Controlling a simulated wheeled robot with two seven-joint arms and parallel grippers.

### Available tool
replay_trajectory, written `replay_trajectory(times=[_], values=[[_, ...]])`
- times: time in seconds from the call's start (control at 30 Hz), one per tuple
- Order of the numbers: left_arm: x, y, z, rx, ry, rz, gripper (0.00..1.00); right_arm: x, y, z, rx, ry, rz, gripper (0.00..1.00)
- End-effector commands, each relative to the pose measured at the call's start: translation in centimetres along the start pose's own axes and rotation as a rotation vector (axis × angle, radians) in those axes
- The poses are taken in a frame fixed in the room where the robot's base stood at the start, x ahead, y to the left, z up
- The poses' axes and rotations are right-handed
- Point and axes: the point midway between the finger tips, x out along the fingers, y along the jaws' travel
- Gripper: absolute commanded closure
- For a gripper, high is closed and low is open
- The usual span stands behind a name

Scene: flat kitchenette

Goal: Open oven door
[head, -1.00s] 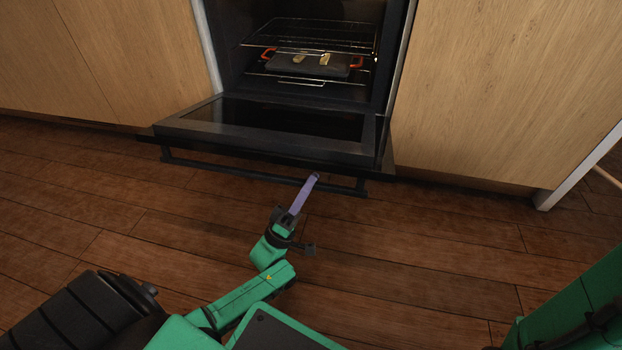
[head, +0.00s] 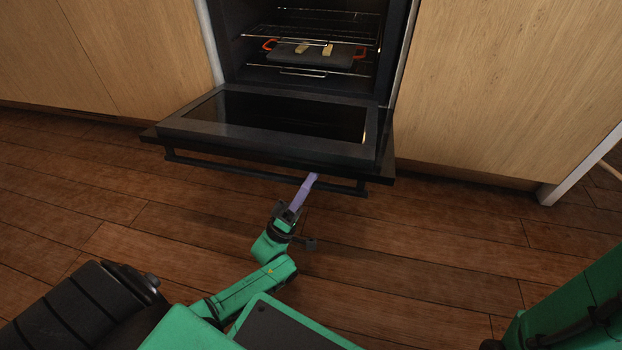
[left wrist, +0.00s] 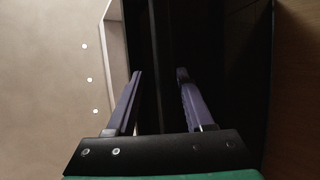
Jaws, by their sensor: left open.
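The oven door (head: 265,138) hangs open, swung down to near level, with its inner glass facing up. Its dark bar handle (head: 235,169) runs along the front edge. My left gripper (head: 313,177) is at the right part of the handle, with its purple fingers reaching up under the door edge. In the left wrist view the two fingers (left wrist: 160,74) are apart, and a dark bar, likely the handle (left wrist: 157,50), shows between them. Whether a finger touches it I cannot tell. My right gripper is out of view.
Inside the oven (head: 310,75), wire racks hold a dark tray (head: 310,56) with orange-red handles and pale pieces of food. Wooden cabinets (head: 500,90) flank the oven. The plank floor (head: 420,230) in front is clear apart from my arms.

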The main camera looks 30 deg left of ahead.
Motion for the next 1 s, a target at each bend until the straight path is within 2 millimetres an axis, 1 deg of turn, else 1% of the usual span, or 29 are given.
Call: replay_trajectory(times=[0.07,0.3,0.4,1.0], values=[[-1.0,0.0,0.0,0.0,-0.002,-0.005,0.47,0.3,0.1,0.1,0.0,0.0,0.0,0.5],[-6.0,-0.1,0.0,-0.001,-0.002,-0.004,0.47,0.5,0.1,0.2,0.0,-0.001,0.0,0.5],[-7.1,-0.1,0.0,-0.001,-0.002,-0.004,0.47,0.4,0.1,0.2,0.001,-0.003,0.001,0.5],[-7.2,-0.1,0.0,-0.001,-0.001,-0.002,0.47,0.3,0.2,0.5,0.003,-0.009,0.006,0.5]])
